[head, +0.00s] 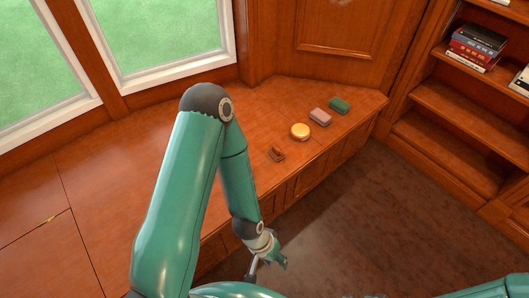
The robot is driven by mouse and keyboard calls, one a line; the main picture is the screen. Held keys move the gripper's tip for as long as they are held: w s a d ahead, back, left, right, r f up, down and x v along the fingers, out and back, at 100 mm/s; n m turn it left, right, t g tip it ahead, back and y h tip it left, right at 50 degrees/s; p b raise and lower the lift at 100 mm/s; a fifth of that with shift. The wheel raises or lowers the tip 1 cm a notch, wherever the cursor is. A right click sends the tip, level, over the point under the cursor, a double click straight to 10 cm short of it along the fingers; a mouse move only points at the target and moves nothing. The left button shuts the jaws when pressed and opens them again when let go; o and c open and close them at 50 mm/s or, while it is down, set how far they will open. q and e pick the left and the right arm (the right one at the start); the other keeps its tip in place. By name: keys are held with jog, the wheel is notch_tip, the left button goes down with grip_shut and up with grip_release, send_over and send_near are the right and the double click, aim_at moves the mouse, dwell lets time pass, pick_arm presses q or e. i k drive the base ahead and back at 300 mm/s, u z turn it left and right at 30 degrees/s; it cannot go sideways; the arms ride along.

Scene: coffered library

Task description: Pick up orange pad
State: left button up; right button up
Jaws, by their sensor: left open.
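The orange pad (300,131) is a small round disc, yellow-orange on top, lying on the wooden counter near its front edge. It sits between a brown object (277,153) and a pink-grey block (320,117). My left gripper (269,267) is open and hangs low in front of the counter, nearer to me than the pad and well apart from it. Its fingers are small and partly hidden by my own arm. My right gripper is not in view.
A green block (339,105) lies at the back end of the row on the counter (130,165). The counter's left part is clear around a small brass fitting (49,219). Shelves (455,125) with books (474,47) stand at the right. Windows are behind.

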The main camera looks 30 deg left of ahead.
aim_at(276, 151)
jog(key=u, duration=0.05)
jog(key=i, duration=0.95)
jog(key=z, duration=0.1)
